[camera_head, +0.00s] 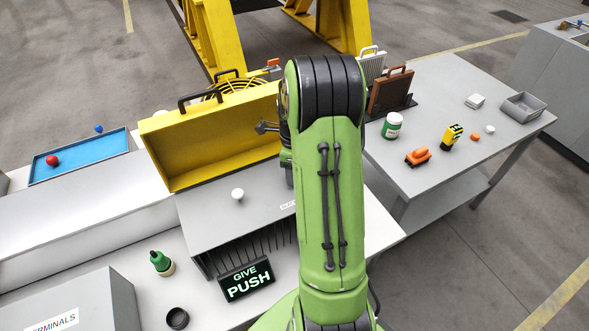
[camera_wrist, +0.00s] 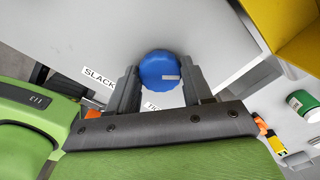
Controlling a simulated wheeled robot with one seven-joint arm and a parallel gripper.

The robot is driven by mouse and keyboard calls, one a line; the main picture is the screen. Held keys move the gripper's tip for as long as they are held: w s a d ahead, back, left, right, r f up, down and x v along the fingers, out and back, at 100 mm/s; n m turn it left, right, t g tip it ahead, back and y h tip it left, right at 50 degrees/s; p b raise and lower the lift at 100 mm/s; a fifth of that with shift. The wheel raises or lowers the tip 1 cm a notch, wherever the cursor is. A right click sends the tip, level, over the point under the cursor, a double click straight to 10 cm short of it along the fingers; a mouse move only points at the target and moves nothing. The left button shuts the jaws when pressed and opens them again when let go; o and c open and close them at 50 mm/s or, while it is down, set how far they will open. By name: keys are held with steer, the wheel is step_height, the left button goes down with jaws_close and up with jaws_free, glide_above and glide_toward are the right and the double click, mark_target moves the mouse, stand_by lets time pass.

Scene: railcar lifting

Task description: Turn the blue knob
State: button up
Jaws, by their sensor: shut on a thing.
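The blue knob (camera_wrist: 158,66) is a round cap with a small white mark at its right side, on a grey panel. In the wrist view it sits between the two dark fingers of my gripper (camera_wrist: 161,73), which is shut on it. A SLACK label (camera_wrist: 99,77) lies left of the knob. Another label (camera_wrist: 152,106) below it is mostly hidden by my gripper. In the head view my green arm hides the knob and the gripper's fingertips.
A yellow open lid (camera_head: 212,137) stands behind the grey box (camera_head: 222,221), which bears a white knob (camera_head: 237,194). The right table (camera_head: 440,100) holds a green-and-white jar (camera_head: 392,126) and several small items.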

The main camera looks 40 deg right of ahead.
steer(key=shift+m, duration=0.7)
steer(key=o, duration=1)
steer(key=shift+o, duration=0.2)
steer(key=shift+r, duration=0.1)
step_height(320, 180, up, 16)
steer(key=p, duration=0.2)
steer(key=shift+f, duration=0.2)
